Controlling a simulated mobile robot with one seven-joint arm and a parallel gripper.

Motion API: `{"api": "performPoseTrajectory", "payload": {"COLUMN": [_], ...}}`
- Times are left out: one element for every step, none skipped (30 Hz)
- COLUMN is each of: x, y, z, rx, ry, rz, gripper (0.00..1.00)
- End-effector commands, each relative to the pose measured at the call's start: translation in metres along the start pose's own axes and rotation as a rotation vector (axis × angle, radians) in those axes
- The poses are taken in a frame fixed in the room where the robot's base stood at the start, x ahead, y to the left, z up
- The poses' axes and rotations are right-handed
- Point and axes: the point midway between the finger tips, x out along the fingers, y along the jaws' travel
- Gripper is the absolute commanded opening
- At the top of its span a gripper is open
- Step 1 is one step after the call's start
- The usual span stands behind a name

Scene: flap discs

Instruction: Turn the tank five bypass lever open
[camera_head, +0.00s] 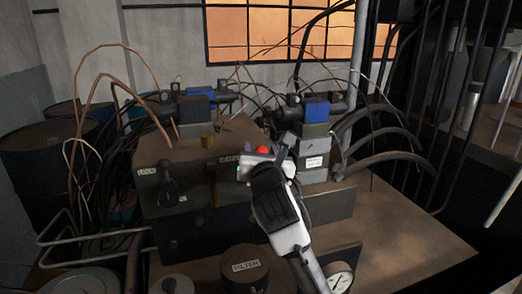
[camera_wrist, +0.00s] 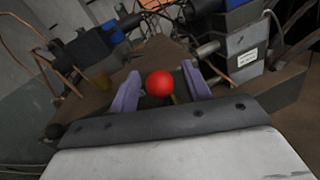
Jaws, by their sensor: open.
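A red ball knob (camera_wrist: 159,84) shows in the wrist view, with a bit of brass-coloured stem below it. In the head view the knob (camera_head: 262,149) is a small red spot at the back of the dark block, mostly hidden by my gripper. My gripper (camera_wrist: 160,74) is open, with one purple finger on each side of the knob and a visible gap at both. In the head view my gripper (camera_head: 265,160) reaches over the block from the lower right. A partly covered label (camera_head: 228,160) sits on the block just left of it. The lever's base is hidden.
A black knob with a label reading LOCK (camera_head: 147,172) is on the block's left. Blue-capped valves (camera_head: 315,110) and thick hoses stand behind and right. A filter cap (camera_head: 245,266) and a gauge (camera_head: 340,280) are in front. The bench top (camera_head: 410,250) is clear at right.

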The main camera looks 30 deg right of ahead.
Motion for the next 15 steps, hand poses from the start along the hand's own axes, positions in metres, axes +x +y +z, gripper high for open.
{"api": "performPoseTrajectory", "payload": {"x": [-0.0001,-0.0001,-0.0002,-0.0002,-0.0002,-0.0003,-0.0003,-0.0003,-0.0003,-0.0004,-0.0004,-0.0004,-0.0004,-0.0004,-0.0004], "y": [0.0001,0.0001,0.0001,0.0001,0.0001,0.0001,0.0001,0.0001,0.0002,0.0001,0.0002,0.0002,0.0002,0.0002,0.0002], "z": [-0.0002,-0.0002,-0.0002,-0.0001,-0.0001,-0.0001,-0.0001,0.0000,0.0000,0.0000,0.0000,0.0000,0.0001,0.0001,0.0001], "rx": [0.000,0.000,0.000,0.000,0.000,0.000,0.000,0.000,0.000,0.000,0.000,0.000,0.000,0.000,0.000], "ry": [0.000,0.000,0.000,0.000,0.000,0.000,0.000,0.000,0.000,0.000,0.000,0.000,0.000,0.000,0.000], "rz": [0.000,0.000,0.000,0.000,0.000,0.000,0.000,0.000,0.000,0.000,0.001,0.001,0.001,0.001,0.001], "gripper": [0.48,0.48,0.48,0.44,0.40,0.35,0.31,0.27,0.22,0.18,0.14,0.09,0.05,0.01,0.00]}}
